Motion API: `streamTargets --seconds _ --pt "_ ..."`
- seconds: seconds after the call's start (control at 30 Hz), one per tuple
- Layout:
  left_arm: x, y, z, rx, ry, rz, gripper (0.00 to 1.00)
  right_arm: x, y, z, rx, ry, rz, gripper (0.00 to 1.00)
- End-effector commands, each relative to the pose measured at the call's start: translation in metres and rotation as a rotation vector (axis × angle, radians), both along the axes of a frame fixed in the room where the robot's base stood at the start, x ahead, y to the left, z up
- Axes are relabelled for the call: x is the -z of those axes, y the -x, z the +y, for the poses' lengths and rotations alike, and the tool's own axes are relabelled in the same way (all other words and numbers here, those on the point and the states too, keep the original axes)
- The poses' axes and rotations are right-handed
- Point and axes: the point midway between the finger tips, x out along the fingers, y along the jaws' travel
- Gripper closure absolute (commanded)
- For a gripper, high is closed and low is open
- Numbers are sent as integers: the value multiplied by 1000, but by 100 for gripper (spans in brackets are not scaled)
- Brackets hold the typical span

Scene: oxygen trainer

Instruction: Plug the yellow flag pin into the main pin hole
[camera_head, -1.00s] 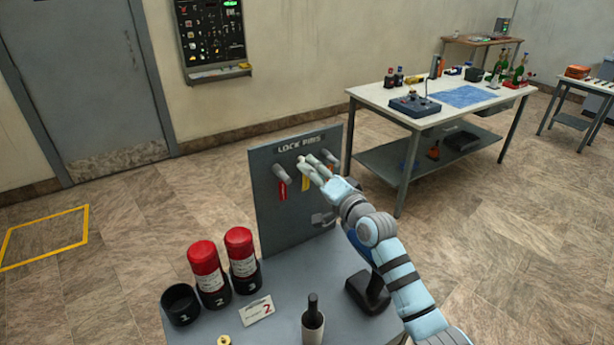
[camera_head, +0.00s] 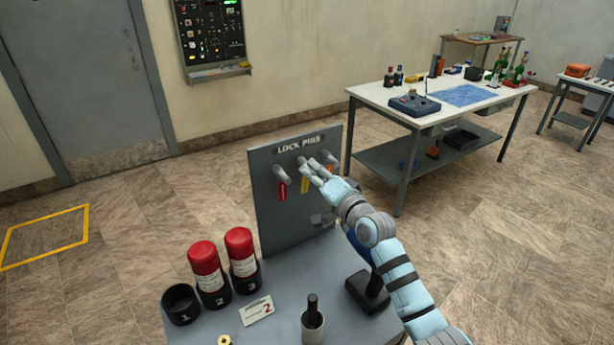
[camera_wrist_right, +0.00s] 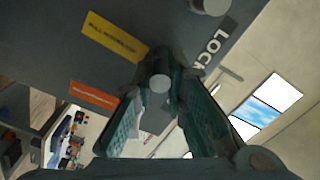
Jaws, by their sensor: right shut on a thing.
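The lock pins board (camera_head: 268,225) stands upright at the back of the near bench. A red flag (camera_head: 282,190) hangs at its left peg. The yellow flag pin (camera_head: 304,186) is at the middle; its flag also shows in the right wrist view (camera_wrist_right: 114,37). An orange flag (camera_wrist_right: 93,96) is beside it. My right gripper (camera_head: 306,169) is at the middle peg, shut on the yellow flag pin; in the wrist view its round grey end sits between the fingers (camera_wrist_right: 158,84). I cannot make out the main pin hole. My left gripper is not in view.
Two red-capped bottles (camera_head: 205,258) stand in dark numbered holders on the bench (camera_head: 275,300), next to an empty holder (camera_head: 180,304). A card (camera_head: 257,310), a brass ring (camera_head: 224,341) and a dark bottle (camera_head: 312,308) are near the front. A white table (camera_head: 370,95) stands behind to the right.

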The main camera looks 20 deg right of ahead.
Motion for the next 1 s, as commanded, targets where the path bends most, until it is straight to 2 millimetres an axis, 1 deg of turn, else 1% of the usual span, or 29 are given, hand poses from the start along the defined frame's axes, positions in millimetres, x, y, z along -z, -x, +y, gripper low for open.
streamTargets --seconds 0.4,1.0 --pt "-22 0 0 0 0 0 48 -3 22 -3 0 1 0 100" --pt "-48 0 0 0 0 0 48 -3 57 -8 1 1 -1 100"
